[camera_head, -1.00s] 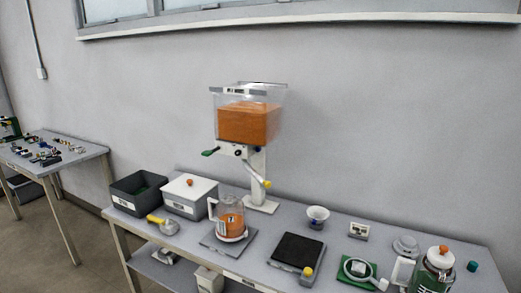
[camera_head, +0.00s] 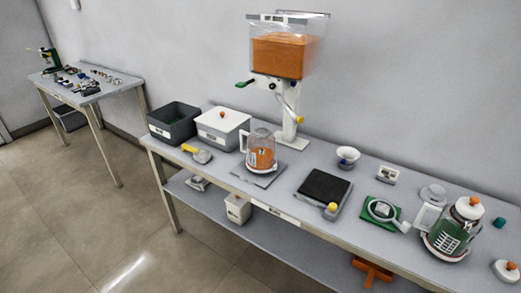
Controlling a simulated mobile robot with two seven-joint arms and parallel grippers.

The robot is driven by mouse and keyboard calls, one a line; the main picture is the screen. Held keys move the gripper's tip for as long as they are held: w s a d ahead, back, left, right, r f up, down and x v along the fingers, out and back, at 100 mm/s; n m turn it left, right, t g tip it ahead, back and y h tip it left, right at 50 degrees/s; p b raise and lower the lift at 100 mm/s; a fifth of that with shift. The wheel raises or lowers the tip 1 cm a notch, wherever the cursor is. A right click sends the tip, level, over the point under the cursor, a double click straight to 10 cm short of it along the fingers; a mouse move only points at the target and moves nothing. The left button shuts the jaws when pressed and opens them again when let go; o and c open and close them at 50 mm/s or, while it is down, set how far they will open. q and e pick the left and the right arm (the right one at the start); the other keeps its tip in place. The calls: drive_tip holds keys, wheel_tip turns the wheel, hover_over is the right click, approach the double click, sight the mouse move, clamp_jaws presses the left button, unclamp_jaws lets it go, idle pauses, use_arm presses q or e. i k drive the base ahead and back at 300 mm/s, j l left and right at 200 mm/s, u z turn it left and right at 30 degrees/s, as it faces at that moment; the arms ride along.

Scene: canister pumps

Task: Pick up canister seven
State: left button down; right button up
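A clear canister with a handle on its left (camera_head: 262,152) holds orange contents and stands upright on a grey plate (camera_head: 242,174) on the long table. Its label is turned partly away and too small to read now; in the earlier frame it looks like a 7. A second canister (camera_head: 452,232), green inside with a white lid and orange knob, stands at the right end of the table. Neither of my grippers is in view.
A dispenser (camera_head: 284,56) with orange contents stands behind the canister. An open dark bin (camera_head: 174,123), a white-lidded box (camera_head: 223,125) and a yellow-handled scoop (camera_head: 199,154) are to the left. A black pad (camera_head: 324,188) is to the right. The floor (camera_head: 120,220) in front is clear.

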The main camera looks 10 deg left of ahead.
sight(262, 142)
drive_tip(key=i+j, duration=0.4)
drive_tip(key=j, duration=0.15)
drive_tip(key=i+j, duration=0.4)
drive_tip(key=i+j+z, duration=0.2)
drive_tip(key=j, duration=0.2)
drive_tip(key=z, duration=1.15)
